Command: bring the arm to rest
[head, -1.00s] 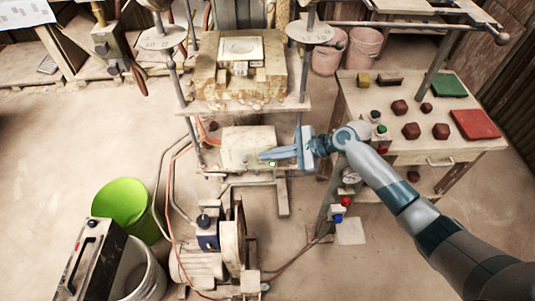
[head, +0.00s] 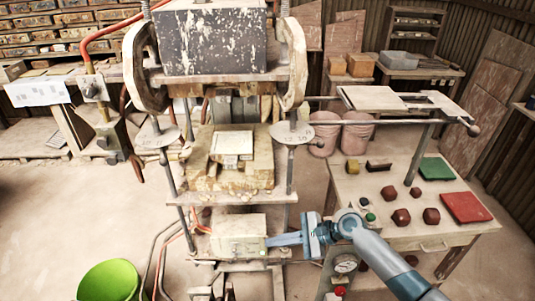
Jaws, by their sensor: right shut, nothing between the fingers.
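My right arm comes in from the lower right of the head view. Its blue gripper (head: 272,241) is shut with nothing between the fingers. The fingers point left, in front of the lower part of the tile press (head: 290,197), close to a pale control box (head: 236,236) with a small green light. I cannot tell whether the fingertips touch the box. My left gripper is not in view.
A side table (head: 352,190) at the right holds several dark red lumps, a green slab (head: 436,169) and a red slab (head: 466,207). Pink buckets (head: 357,138) stand behind it. A green bucket (head: 108,281) stands on the floor at lower left. Open floor lies left of the press.

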